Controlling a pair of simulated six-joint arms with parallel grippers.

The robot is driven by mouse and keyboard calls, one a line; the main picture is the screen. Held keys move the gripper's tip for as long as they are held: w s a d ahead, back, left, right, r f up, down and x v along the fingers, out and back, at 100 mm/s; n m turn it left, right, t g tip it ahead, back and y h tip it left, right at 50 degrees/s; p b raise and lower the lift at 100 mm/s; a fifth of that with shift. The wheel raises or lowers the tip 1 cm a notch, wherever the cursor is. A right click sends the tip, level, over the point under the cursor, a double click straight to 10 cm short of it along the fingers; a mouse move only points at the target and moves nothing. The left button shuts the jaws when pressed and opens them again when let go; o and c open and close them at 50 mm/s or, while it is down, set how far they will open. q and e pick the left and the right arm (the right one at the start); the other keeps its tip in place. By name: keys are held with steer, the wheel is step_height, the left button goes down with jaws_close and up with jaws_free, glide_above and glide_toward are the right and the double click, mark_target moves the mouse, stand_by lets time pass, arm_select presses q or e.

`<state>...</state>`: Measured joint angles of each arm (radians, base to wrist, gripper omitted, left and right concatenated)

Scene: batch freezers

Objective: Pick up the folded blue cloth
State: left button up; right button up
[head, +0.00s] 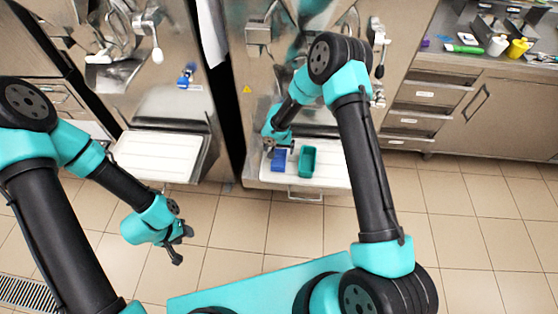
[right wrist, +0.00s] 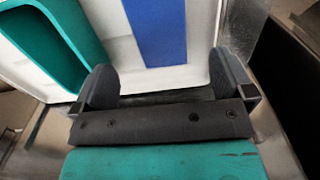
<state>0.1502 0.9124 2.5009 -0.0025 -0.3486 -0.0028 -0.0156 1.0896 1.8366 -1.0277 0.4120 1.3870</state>
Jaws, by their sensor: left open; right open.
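The folded blue cloth (head: 278,163) lies flat on the white tray (head: 330,178) of the right-hand machine, left of a green container (head: 307,161). In the right wrist view the cloth (right wrist: 156,30) is a plain blue strip ahead of and between my fingers. My right gripper (head: 277,148) is at the cloth's far end; its open fingers (right wrist: 163,85) hold nothing. I cannot tell how high above the tray they are. My left gripper (head: 181,248) hangs over the floor at the left, open and empty, away from the cloth.
The green container (right wrist: 40,45) stands close to my right gripper, and the tray has a raised rim (right wrist: 218,40). A second white tray (head: 158,155) on the left machine is empty. A counter (head: 500,65) with cups and tools is at the far right.

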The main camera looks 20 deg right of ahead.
mark_target(279, 158)
steer(key=shift+f, duration=1.1)
steer(key=shift+f, duration=0.1)
steer(key=shift+s+f, duration=0.1)
steer(key=shift+f, duration=2.4)
steer(key=shift+c, duration=0.5)
steer(key=c, duration=0.9)
steer(key=shift+c, duration=0.2)
